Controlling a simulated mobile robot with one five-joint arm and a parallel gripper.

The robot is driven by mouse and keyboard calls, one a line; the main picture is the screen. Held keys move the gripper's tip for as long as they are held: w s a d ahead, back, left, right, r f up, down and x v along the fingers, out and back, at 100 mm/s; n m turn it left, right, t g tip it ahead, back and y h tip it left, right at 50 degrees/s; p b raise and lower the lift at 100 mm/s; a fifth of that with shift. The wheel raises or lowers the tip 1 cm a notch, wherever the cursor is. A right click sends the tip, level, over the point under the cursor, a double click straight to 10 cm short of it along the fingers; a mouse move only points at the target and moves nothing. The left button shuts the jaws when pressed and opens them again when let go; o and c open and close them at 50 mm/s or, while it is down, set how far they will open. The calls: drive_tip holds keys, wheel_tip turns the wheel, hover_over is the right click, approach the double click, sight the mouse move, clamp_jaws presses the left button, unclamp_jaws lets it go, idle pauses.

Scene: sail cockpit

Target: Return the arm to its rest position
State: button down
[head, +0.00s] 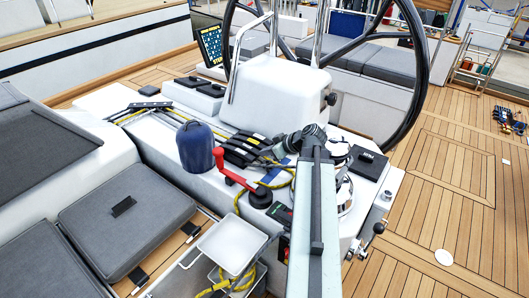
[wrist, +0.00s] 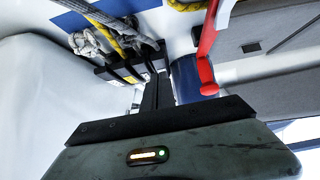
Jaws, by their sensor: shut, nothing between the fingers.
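My arm (head: 316,225) rises from the bottom of the head view, its pale link ending in a dark joint above the console. My gripper is hard to make out there. In the wrist view my gripper (wrist: 157,90) shows as two narrow dark fingers pressed together, with nothing between them. It is in front of the black rope clutches (wrist: 122,70) and beside the red winch handle (wrist: 206,75). I cannot tell whether it touches the clutches. In the head view the clutches (head: 243,149) and red handle (head: 228,170) sit left of my arm.
A blue winch cover (head: 196,146) stands left of the handle. The large steering wheel (head: 410,70) rises behind. A white tray (head: 232,245) is at the lower front. Grey cushions (head: 125,215) lie left. The teak deck (head: 440,195) on the right is mostly clear.

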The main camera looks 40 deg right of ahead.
drive_tip(key=shift+s+d+r, duration=0.35)
drive_tip(key=shift+s+d, duration=0.05)
drive_tip(key=shift+s, duration=0.1)
